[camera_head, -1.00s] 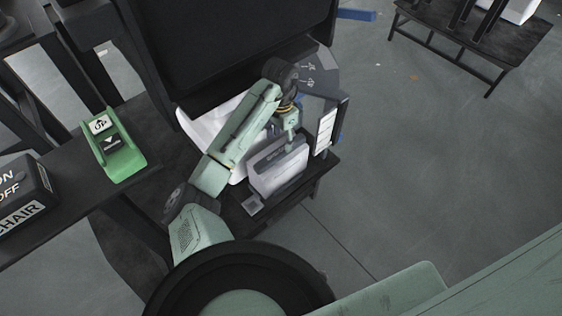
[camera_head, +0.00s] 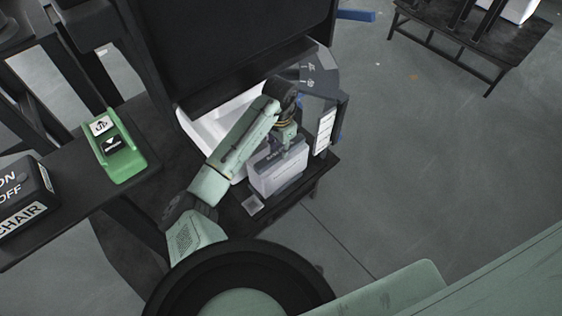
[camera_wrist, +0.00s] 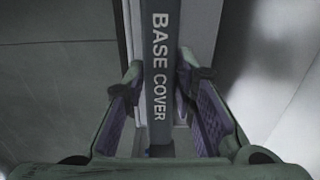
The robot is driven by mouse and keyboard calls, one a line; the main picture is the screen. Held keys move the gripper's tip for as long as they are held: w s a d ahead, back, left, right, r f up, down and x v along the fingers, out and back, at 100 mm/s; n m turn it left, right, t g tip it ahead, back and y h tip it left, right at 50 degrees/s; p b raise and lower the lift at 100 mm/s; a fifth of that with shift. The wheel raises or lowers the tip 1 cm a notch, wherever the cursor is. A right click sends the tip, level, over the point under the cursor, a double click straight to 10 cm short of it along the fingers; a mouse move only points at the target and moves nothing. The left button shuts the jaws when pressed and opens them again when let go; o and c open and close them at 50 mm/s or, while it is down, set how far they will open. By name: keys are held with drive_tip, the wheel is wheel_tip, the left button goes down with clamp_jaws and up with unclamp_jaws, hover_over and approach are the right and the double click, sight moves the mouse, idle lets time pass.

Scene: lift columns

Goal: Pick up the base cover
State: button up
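The base cover shows in the wrist view as a dark upright strip lettered "BASE COVER" (camera_wrist: 161,70), running down the middle between my fingers. In the head view, the light grey box-like part (camera_head: 274,174) under my gripper appears to be the same item, standing upright on a dark low table. My gripper (camera_head: 289,145) is over its upper edge. In the wrist view my gripper (camera_wrist: 162,106) is open, with one finger on each side of the strip and small gaps visible. The fingertips' depth along the cover is hard to judge.
A white tray-like part (camera_head: 205,128) lies left of the cover, partly behind my arm. A panel with white labels (camera_head: 325,130) stands close on the right. A large black panel (camera_head: 225,45) rises behind. A green switch box (camera_head: 121,152) sits on the left bench. Open floor lies right.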

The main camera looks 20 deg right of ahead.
clamp_jaws()
drive_tip(key=shift+r, duration=0.1)
